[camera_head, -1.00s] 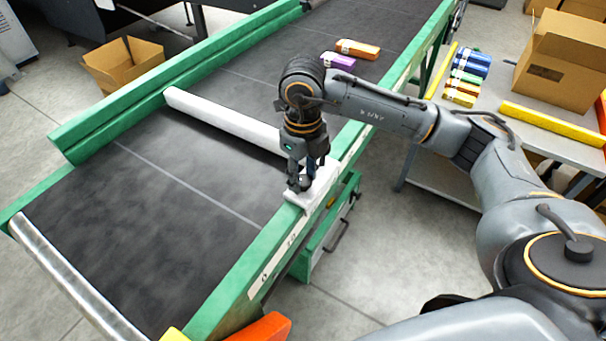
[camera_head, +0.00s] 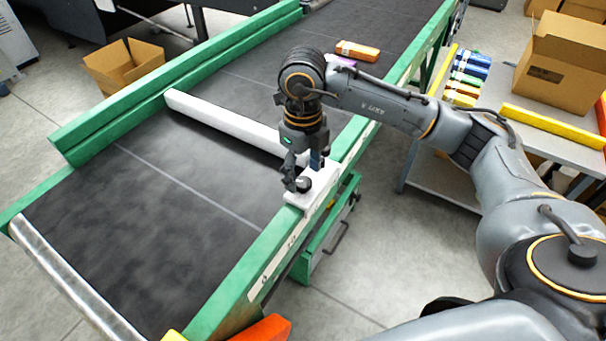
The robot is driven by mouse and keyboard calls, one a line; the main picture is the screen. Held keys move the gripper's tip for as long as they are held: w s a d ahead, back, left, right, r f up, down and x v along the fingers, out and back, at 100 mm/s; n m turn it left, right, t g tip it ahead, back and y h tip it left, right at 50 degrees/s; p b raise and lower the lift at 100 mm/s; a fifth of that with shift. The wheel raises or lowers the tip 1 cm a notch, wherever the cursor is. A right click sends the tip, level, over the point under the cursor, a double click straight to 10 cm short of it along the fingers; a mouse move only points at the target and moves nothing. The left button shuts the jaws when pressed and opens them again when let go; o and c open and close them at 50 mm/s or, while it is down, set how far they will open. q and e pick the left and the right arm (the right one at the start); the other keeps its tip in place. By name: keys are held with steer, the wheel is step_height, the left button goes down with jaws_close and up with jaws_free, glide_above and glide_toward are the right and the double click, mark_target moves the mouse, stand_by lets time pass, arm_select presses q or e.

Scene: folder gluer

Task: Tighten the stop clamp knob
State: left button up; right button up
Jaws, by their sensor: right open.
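The white stop bar (camera_head: 225,122) lies across the dark belt, and its white clamp block (camera_head: 321,190) sits on the near green rail. A small dark knob (camera_head: 303,184) shows on the block, at my right gripper's fingertips. My right gripper (camera_head: 304,175) points down over the block and is open, with its fingers apart around or just beside the knob; I cannot tell whether they touch it. The gripper partly hides the knob and the end of the bar. My left gripper is not in view.
An orange carton pack (camera_head: 358,50) lies on the belt, with a purple one (camera_head: 341,61) partly behind my right arm. A grey side table (camera_head: 480,114) at right holds colored packs and a cardboard box (camera_head: 560,68). The near belt is clear.

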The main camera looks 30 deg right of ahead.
mark_target(303, 182)
step_height(303, 182, up, 10)
stand_by(0.3)
steer(key=shift+r, duration=0.1)
stand_by(0.4)
